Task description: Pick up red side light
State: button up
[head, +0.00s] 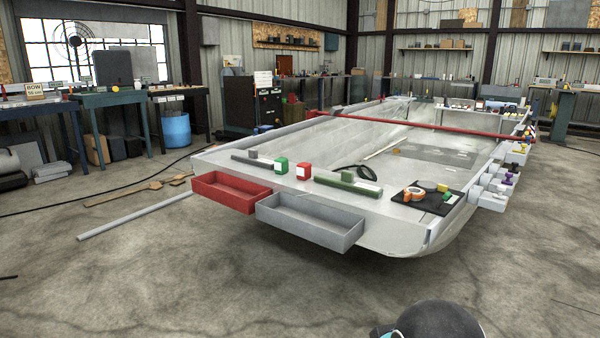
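The red side light (304,172) is a small upright red block with a pale front patch. It stands on the near deck of the bare grey hull (240,160), apart from its neighbours. A similar green block (281,166), with a pale patch too, stands just to its left. My gripper is not in view. Only a dark rounded part, probably of my own arm, shows at the bottom edge, well away from the red side light.
A red tray (231,203) and a grey tray (309,234) hang at the hull's near edge. A green bar-like part (347,185) lies right of the red light. A black mat (412,204) holds tape rolls. The floor in front is clear.

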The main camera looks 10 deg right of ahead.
aim_at(302, 169)
jog(key=u, duration=0.25)
jog(key=i, duration=1.85)
jog(key=u, duration=0.5)
